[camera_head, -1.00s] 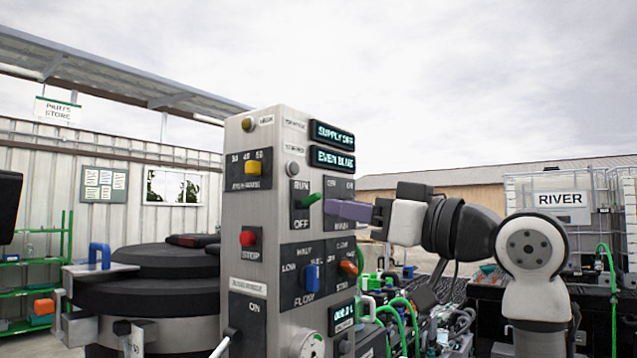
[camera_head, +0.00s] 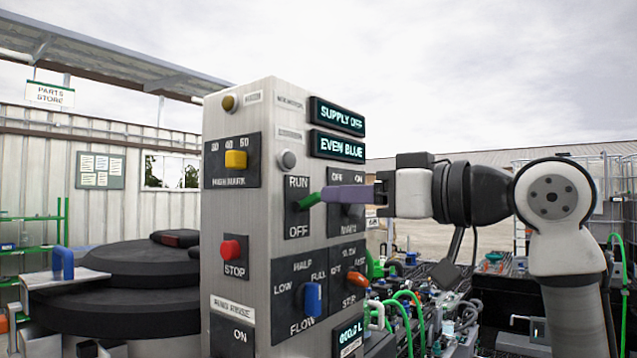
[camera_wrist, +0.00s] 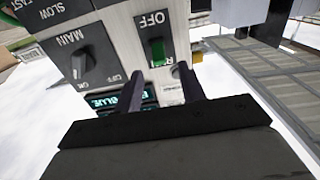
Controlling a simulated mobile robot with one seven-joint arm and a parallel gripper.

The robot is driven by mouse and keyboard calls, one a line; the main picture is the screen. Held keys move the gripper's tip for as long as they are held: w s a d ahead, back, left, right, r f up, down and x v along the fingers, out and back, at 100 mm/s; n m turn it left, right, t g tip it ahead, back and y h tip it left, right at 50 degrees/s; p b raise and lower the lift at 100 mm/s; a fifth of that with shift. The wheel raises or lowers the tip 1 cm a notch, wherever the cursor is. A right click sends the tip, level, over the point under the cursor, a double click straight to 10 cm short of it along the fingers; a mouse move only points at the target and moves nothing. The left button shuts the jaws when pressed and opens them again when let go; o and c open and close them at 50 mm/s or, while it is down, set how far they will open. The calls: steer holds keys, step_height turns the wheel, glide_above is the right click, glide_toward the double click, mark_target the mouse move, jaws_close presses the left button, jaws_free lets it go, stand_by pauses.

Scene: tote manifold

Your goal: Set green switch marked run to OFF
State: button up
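The green switch (camera_head: 308,201) is a small lever on a dark plate of the grey panel (camera_head: 240,272), with RUN above it and OFF below. The lever slants up and outward, toward the RUN side. In the wrist view the switch (camera_wrist: 157,52) appears upside down, with OFF above it. My gripper (camera_head: 326,194) comes from the right, with its purple finger close to the lever tip in the head view. In the wrist view my gripper (camera_wrist: 160,86) has its two fingers apart, with nothing between them, roughly lined up with the lever. Contact cannot be told.
A dark MAIN knob (camera_wrist: 92,62) is beside the switch. A red STOP button (camera_head: 231,250), a blue FLOW lever (camera_head: 313,299) and an orange lever (camera_head: 357,280) sit lower. Displays (camera_head: 337,116) reading SUPPLY OFF and EVEN BLUE are above. Green hoses (camera_head: 410,305) crowd the right.

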mark_target(318, 192)
steer(key=p+x, duration=0.1)
steer(key=x, duration=0.4)
steer(key=shift+w+a, duration=0.25)
steer(key=shift+a, duration=0.05)
jaws_close()
